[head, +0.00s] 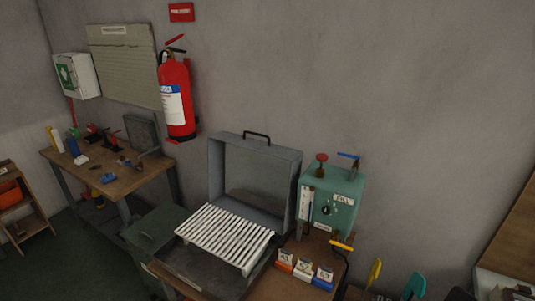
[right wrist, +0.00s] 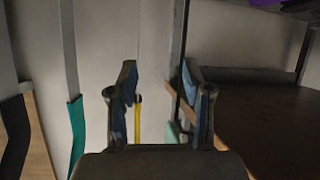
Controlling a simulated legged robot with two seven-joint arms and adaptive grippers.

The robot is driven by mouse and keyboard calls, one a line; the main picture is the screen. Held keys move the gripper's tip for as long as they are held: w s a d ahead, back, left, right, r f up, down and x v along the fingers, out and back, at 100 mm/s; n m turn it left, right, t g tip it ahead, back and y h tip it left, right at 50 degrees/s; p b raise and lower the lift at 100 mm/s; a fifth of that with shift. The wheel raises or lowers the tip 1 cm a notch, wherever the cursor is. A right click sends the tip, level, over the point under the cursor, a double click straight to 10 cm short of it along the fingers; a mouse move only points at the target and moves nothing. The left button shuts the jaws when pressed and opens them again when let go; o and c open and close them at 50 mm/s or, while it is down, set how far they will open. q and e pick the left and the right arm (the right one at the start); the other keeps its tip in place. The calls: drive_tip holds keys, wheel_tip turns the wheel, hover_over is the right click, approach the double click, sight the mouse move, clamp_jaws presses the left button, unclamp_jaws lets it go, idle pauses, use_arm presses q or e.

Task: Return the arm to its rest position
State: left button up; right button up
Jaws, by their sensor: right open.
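My right gripper (right wrist: 160,92) shows in the right wrist view with its two dark, blue-padded fingers apart. I see nothing held between them; a pale wall and a thin yellow strip (right wrist: 138,119) show behind the gap. In the head view I cannot make out either gripper. An open grey case (head: 254,165) with a white slatted rack (head: 224,238) stands at the lower middle, its lid raised. A green box-shaped unit (head: 331,199) with red and blue handles stands to its right. No sock is clearly visible.
Small orange, white and blue boxes (head: 304,270) sit in front of the green unit. A brown surface (right wrist: 265,118) fills the right of the wrist view.

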use_arm(q)
drive_tip(key=s+a+f+g+p, duration=0.1)
drive_tip(key=s+f, duration=0.4)
drive_tip(key=f, duration=0.3)
drive_tip(key=s+a+f+g+p, duration=0.1)
drive_tip(key=s+f+g+p, duration=0.1)
drive_tip(key=s+f, duration=0.3)
wheel_tip(320, 180, down, 3)
drive_tip(key=shift+y, duration=0.3)
use_arm(e)
drive_tip(key=s+a+f+n+g+y, duration=0.1)
drive_tip(key=s+a+f+g, duration=0.2)
drive_tip(key=s+f, duration=0.4)
drive_tip(key=s+a+f+n+g+y, duration=0.2)
drive_tip(key=s+f, duration=0.5)
drive_tip(key=s, duration=1)
drive_tip(key=s+a+f+n+g+y, duration=0.2)
drive_tip(key=s+a+f+g, duration=0.3)
drive_tip(key=s, duration=0.7)
wheel_tip(320, 180, down, 2)
drive_tip(key=shift+s+f, duration=0.15)
drive_tip(key=shift+s, duration=0.25)
use_arm(q)
drive_tip(key=shift+w, duration=0.1)
use_arm(e)
drive_tip(key=shift+a, duration=0.1)
